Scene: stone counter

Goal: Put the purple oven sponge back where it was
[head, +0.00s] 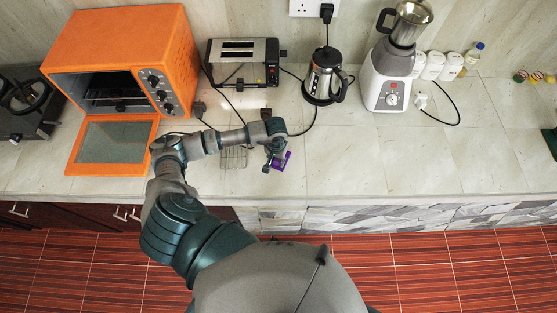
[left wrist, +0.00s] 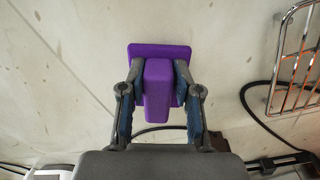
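The purple oven sponge (head: 283,161) is at the front part of the stone counter, just right of a small wire rack. It has a flat square base and a raised block, which show in the left wrist view (left wrist: 158,82). My left gripper (head: 273,151) is over it, with its fingertips closed in on both sides of the raised block (left wrist: 158,72). Whether the sponge rests on the counter or is slightly raised is hard to tell. The orange toaster oven (head: 118,50) stands at the left with its door (head: 112,143) folded down open. My right gripper is not in view.
The wire rack (head: 234,157) lies on the counter (head: 345,170) near my left wrist. A toaster (head: 243,62), a kettle (head: 324,75) and a blender (head: 392,75) stand behind, with black cables on the counter. The right front of the counter is clear.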

